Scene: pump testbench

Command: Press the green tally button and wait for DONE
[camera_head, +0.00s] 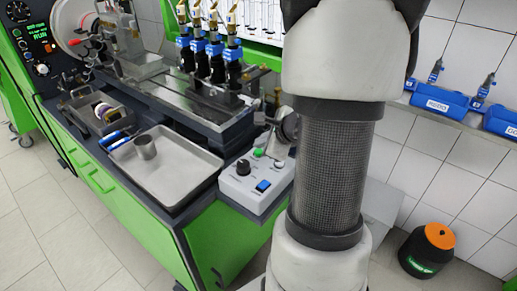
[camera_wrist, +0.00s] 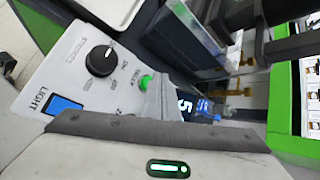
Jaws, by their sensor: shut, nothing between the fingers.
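The green tally button (camera_head: 258,152) is on the sloped top of a light grey control box (camera_head: 241,188) at the bench's front right corner. In the wrist view the green button (camera_wrist: 146,82) shows beside the tip of my gripper (camera_wrist: 157,78). The grey fingers are shut and empty, and they cover part of the button's surroundings. I cannot tell whether the tip touches the button. No DONE text is readable. In the head view my arm hides the gripper.
The box also carries a black knob (camera_wrist: 101,61) and a blue light switch (camera_wrist: 62,104). A metal tray (camera_head: 178,181) with a steel cup (camera_head: 145,147) lies left of the box. Several injectors (camera_head: 217,60) stand behind. An orange-topped black bin (camera_head: 428,250) stands on the floor at right.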

